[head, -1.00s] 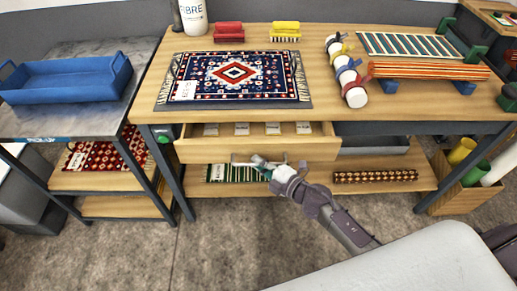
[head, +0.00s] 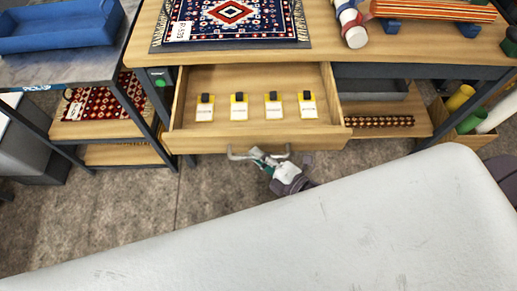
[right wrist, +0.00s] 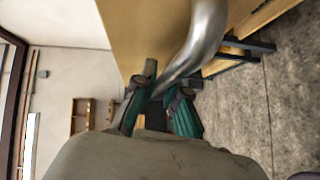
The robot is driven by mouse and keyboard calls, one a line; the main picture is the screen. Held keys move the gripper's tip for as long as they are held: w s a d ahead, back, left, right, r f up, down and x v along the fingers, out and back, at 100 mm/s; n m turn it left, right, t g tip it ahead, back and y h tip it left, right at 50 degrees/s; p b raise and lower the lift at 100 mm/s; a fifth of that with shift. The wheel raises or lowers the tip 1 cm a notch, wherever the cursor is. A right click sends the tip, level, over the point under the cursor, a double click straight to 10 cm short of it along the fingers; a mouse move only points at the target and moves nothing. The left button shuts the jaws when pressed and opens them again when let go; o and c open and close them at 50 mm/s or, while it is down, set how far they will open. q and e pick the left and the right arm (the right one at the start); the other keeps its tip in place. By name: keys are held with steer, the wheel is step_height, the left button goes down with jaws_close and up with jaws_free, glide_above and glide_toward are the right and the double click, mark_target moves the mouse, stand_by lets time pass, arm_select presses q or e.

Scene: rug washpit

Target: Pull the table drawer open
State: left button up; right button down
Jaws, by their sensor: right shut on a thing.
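The wooden table drawer (head: 256,136) stands well out from under the tabletop, with its inside in view. Several small yellow-edged cards with black clips lie in a row on its floor. A metal bar handle (head: 238,154) is on its front, and it shows large in the right wrist view (right wrist: 196,45). My right gripper (head: 262,156) is at the handle's middle, with its green fingers (right wrist: 158,95) shut on the bar. My left gripper is not in view.
The wooden table (head: 400,50) carries a patterned rug (head: 232,14) and several colored items. A blue tray (head: 60,30) sits on a grey side table at left. A large pale surface fills the lower right. Bare floor shows below the drawer.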

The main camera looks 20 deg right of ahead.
stand_by(0.3)
steer(key=c, duration=1.2)
jaws_free()
steer(key=shift+s, duration=0.1)
steer(key=v, duration=1.2)
